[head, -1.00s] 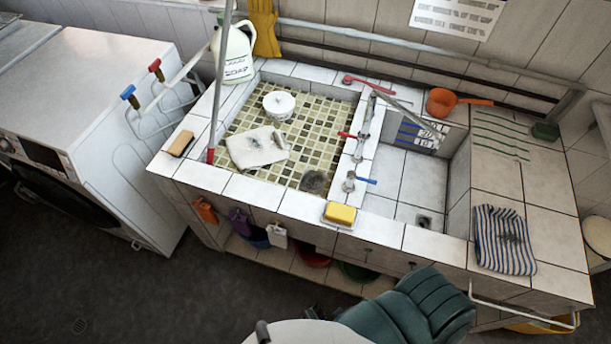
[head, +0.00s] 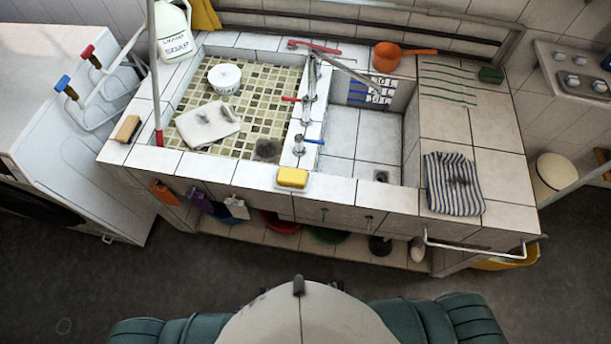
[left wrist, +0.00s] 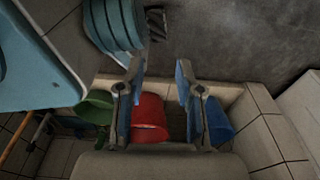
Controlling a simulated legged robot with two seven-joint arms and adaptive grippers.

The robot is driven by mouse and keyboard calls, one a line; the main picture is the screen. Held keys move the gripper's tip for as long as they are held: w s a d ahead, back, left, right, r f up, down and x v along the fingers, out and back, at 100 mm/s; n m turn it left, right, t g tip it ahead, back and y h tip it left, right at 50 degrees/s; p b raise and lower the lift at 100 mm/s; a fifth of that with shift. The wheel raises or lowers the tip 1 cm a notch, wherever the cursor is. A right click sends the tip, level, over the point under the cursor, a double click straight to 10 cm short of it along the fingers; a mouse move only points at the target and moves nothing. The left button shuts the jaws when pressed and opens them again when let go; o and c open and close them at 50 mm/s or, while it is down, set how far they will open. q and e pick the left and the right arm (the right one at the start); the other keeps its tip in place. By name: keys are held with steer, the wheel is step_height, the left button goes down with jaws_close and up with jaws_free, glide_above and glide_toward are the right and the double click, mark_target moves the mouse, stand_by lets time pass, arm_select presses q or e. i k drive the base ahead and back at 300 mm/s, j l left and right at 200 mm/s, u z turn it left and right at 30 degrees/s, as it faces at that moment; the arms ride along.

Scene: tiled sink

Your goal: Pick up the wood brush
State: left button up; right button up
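The wood brush (head: 127,129), a small tan block with a dark side, lies on the tiled rim at the left front corner of the sink (head: 185,163). No gripper is near it in the head view. My left gripper (left wrist: 160,85) shows in the left wrist view with its two blue-padded fingers apart and nothing between them. It is low, over or before the shelf under the sink. The brush is not in the left wrist view. My right gripper is in neither view.
A red-based pole (head: 157,105) stands just right of the brush. A soap jug (head: 174,32), a white cloth (head: 208,124) and a yellow sponge (head: 292,177) are around the basin. A red container (left wrist: 150,118) and a green one (left wrist: 95,108) sit near my left gripper.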

mark_target(124, 135)
steer(key=u, duration=1.3)
steer(key=i+j, duration=0.15)
